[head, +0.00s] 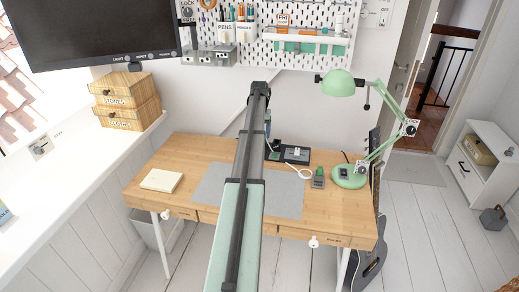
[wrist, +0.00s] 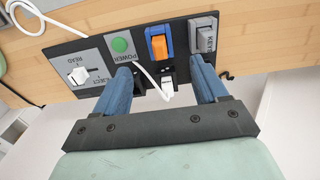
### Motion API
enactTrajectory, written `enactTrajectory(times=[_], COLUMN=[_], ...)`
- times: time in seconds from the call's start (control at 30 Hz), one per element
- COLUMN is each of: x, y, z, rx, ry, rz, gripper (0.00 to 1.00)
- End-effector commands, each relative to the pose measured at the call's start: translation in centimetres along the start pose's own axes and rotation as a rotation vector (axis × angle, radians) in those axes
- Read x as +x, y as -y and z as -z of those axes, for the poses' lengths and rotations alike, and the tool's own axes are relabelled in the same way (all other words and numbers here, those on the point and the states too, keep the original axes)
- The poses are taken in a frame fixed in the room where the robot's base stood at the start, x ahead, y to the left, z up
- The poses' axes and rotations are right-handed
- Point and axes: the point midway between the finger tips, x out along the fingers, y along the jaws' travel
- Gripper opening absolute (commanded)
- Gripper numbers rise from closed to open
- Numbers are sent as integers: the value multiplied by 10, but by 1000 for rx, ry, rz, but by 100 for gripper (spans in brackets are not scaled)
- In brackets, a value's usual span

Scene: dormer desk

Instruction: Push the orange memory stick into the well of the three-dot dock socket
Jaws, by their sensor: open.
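The dark dock panel (wrist: 88,50) fills the middle of the wrist view and lies on the desk right of my arm in the head view (head: 297,159). The orange memory stick (wrist: 158,47) sits in a blue surround on the panel; how deep it sits I cannot tell. My gripper (wrist: 160,68) has two blue fingers spread apart, with nothing clamped between them. They are near the panel's edge, just short of the stick in the picture. A white plug (wrist: 168,83) on a cable shows between the fingers. Socket dots are not readable.
The panel also bears a green POWER button (wrist: 119,45), a READ/EJECT slider (wrist: 78,75) and a grey KEY piece (wrist: 204,38). A green lamp (head: 349,176) stands right of the dock. A grey mat (head: 285,201) and a notepad (head: 161,180) lie on the desk (head: 205,150).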

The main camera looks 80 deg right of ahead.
Motion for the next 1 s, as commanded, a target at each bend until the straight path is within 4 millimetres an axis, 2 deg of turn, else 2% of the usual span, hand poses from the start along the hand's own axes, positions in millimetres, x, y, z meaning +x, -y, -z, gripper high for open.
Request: enactTrajectory(times=[0.13, 0.33, 0.57, 0.77, 1.0], x=[-25, -44, -68, -58, -23], y=[0, 0, 0, 0, 0], z=[1, 0, 0, 0, -1], rx=[0, 0, 0, 0, 0], ry=[-1, 0, 0, 2, 2], rz=[0, 0, 0, 0, 0], gripper=[72, 72, 51, 51, 51])
